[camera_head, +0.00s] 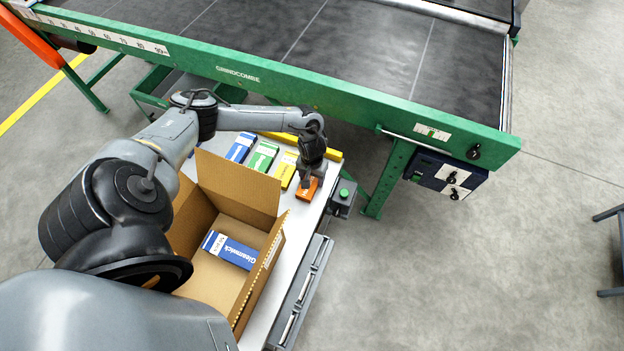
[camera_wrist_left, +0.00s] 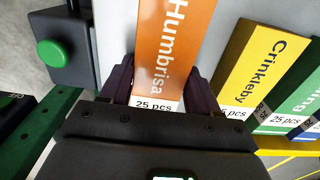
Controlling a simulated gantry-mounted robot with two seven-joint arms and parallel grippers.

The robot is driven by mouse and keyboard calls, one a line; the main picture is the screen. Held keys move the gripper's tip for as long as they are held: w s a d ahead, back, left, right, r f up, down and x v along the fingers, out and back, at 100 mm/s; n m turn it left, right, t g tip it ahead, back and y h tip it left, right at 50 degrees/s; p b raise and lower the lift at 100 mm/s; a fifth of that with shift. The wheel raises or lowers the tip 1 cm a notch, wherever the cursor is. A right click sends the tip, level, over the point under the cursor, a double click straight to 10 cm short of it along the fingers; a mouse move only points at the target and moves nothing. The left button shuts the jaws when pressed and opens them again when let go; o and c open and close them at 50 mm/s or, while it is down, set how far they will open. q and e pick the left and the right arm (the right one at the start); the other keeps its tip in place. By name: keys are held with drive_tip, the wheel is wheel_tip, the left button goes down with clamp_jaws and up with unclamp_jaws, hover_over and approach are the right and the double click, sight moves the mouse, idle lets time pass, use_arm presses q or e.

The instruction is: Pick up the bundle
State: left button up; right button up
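The orange Humbrisa bundle (camera_head: 307,189) lies on the white table at the far right end of a row of bundles. In the left wrist view the orange bundle (camera_wrist_left: 172,45) runs upright between the two dark fingers of my left gripper (camera_wrist_left: 160,85). In the head view my left gripper (camera_head: 311,179) points down over the bundle, which looks still on the table. The contact faces are hidden. My right gripper is in neither view.
Yellow (camera_head: 286,170), green (camera_head: 263,157) and blue (camera_head: 241,147) bundles stand left of the orange one. An open carton (camera_head: 237,187) holds a blue-and-white bundle (camera_head: 231,249). A green-button box (camera_head: 343,196) is close on the right. The green conveyor (camera_head: 330,97) stands behind.

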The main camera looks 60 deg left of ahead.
use_arm(q)
drive_tip(key=c, duration=0.6)
drive_tip(key=shift+c, duration=0.2)
